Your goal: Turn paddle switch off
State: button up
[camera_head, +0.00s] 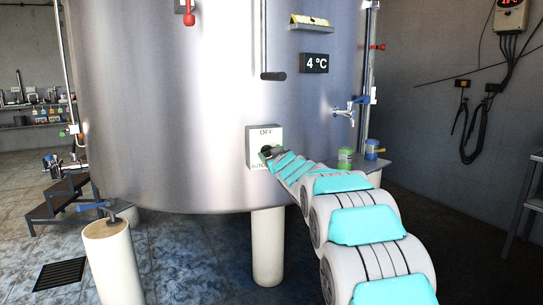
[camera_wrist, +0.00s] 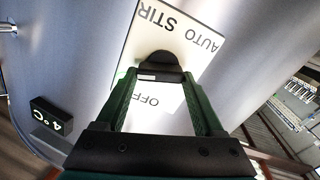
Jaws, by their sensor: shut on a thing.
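The paddle switch (camera_wrist: 159,59) is a dark knob on a pale square plate (camera_wrist: 205,62) fixed to the steel tank. The plate reads OFF on one side of the knob and AUTO STIR on the other. In the head view the plate (camera_head: 254,134) has OFF at its top and AUTO at its bottom. My gripper (camera_wrist: 160,76) has green fingers on both sides of the dark knob and is shut on it. In the head view my gripper (camera_head: 270,153) hides much of the switch. Which way the paddle points is hard to tell.
The tank (camera_head: 170,110) fills the middle. A 4 °C display (camera_head: 314,63) and a dark handle on a rod (camera_head: 273,76) sit above the switch. A tap (camera_head: 350,107) and small green and blue jars (camera_head: 345,157) are to the right. A white leg (camera_head: 268,245) stands below.

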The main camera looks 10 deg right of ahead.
jog(key=n+b, duration=0.1)
jog(key=n, duration=0.6)
jog(key=shift+a+b, duration=0.2)
jog(key=shift+b, duration=0.2)
jog(key=n+b, duration=0.1)
jog(key=n, duration=0.3)
jog(key=shift+f, duration=0.2)
jog(key=shift+a+n+b, duration=0.15)
jog(key=shift+n+b, duration=0.2)
jog(key=shift+n, duration=0.95)
jog(key=o, duration=1.4)
jog(key=shift+s, duration=0.1)
